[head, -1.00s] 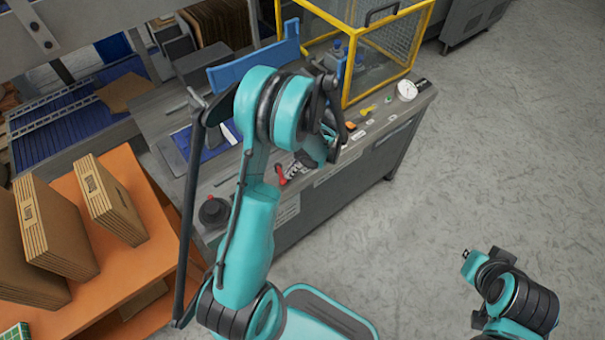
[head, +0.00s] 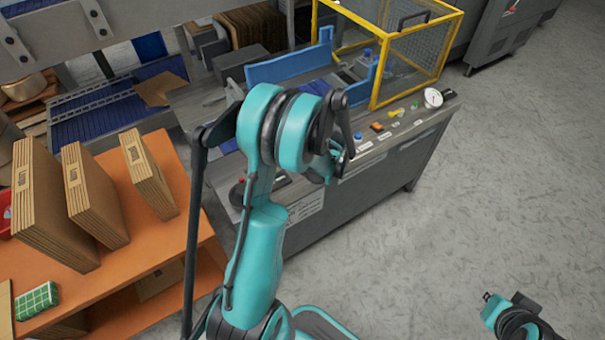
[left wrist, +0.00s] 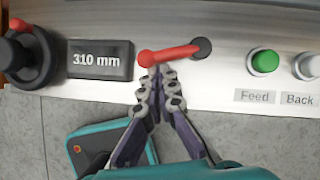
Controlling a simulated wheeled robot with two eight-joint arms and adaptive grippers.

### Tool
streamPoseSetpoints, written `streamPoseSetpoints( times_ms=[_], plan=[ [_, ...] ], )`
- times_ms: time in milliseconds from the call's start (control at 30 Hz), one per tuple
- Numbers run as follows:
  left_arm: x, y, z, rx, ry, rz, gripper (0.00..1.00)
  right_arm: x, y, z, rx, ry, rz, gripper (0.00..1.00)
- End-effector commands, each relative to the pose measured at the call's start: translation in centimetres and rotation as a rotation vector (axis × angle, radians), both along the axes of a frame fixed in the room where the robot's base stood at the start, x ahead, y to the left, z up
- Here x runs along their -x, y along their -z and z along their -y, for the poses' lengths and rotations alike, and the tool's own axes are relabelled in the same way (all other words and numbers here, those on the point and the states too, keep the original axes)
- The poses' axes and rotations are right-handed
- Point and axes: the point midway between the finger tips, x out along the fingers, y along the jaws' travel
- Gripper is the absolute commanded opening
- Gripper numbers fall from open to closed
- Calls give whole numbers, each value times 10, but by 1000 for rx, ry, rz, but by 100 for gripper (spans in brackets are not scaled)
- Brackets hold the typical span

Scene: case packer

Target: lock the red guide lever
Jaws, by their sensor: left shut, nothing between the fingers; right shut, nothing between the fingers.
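The red guide lever (left wrist: 170,54) lies nearly level across the front panel in the left wrist view. Its right end meets a dark round hub (left wrist: 201,47), and its rounded left end is beside the 310 mm display. My left gripper (left wrist: 158,72) is shut and empty, its fingertips at the lower edge of the lever near its left end. I cannot tell whether they touch it. In the head view my left arm hides the lever, and the left gripper (head: 338,165) is partly covered. My right gripper (head: 489,298) is shut and empty over the floor at the lower right.
The 310 mm display (left wrist: 100,60) and a black knob (left wrist: 25,55) are left of the lever. A green Feed button (left wrist: 263,62) and a white Back button (left wrist: 308,66) are to its right.

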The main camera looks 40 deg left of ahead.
Motion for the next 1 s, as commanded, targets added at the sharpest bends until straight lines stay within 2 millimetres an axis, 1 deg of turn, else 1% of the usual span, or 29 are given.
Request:
streamPoseSetpoints(
  times_ms=[100, 267, 567, 1000],
  plan=[
    [-4, 1, -5, 0, 86, 1, 0, 0, 3, 0, 0, 0, 0, 0],
    [-5, 1, -11, 0, 179, 0, 0, 0, 4, 0, 0, 0, 0, 0],
    [-5, 0, -17, 1, 174, -1, 0, 0, 6, 0, 0, 0, 0, 0],
    [-4, 0, -19, -1, 172, 0, 0, 0, 7, 0, 0, 0, 0, 0]
  ],
)
